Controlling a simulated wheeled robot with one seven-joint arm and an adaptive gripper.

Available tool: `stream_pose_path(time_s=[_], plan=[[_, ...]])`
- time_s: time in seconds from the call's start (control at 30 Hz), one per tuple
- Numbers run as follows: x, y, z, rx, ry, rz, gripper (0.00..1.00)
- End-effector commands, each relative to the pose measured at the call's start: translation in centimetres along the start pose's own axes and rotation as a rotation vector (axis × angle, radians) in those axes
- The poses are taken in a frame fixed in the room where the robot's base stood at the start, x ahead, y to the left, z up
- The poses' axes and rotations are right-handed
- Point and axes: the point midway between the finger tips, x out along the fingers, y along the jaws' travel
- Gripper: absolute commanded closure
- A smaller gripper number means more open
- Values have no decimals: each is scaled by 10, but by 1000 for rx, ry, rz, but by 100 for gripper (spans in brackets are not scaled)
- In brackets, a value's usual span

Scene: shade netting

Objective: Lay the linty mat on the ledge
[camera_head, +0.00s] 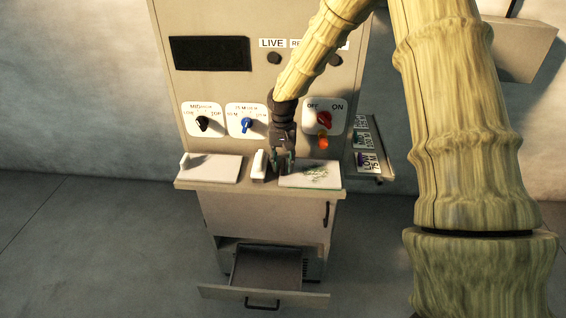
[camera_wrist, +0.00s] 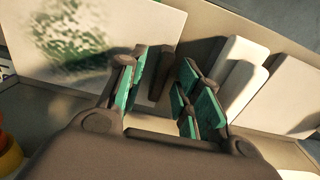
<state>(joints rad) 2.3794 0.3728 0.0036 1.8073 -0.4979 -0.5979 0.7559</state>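The linty mat (camera_head: 326,179) is a pale flat panel with a patch of green specks. It lies at the right end of the ledge (camera_head: 196,185), and fills the upper left of the wrist view (camera_wrist: 130,25). My gripper (camera_head: 284,164) points down at the mat's left edge. In the wrist view its green-padded fingers (camera_wrist: 170,78) are spread apart. A dark brown upright piece shows between or just beyond them; I cannot tell whether it belongs to the mat or whether the fingers touch it.
A plain white panel (camera_head: 213,169) lies on the left of the ledge. A white upright block (camera_head: 259,165) stands close left of my gripper. Knobs line the console (camera_head: 208,90) behind. A drawer (camera_head: 266,268) is open below, and labelled items sit on a right-side shelf (camera_head: 384,178).

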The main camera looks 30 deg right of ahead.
Motion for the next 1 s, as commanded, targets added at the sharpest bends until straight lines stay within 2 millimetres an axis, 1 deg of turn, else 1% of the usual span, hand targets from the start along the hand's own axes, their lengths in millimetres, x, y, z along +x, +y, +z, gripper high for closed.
stream_pose_path(time_s=[0.17,0.37,0.8,1.0], plan=[[-12,-1,-1,-1,3,-1,66],[-37,-1,-1,-1,4,-1,66],[-98,-1,-1,0,3,-2,66],[-115,0,0,0,1,0,66]])
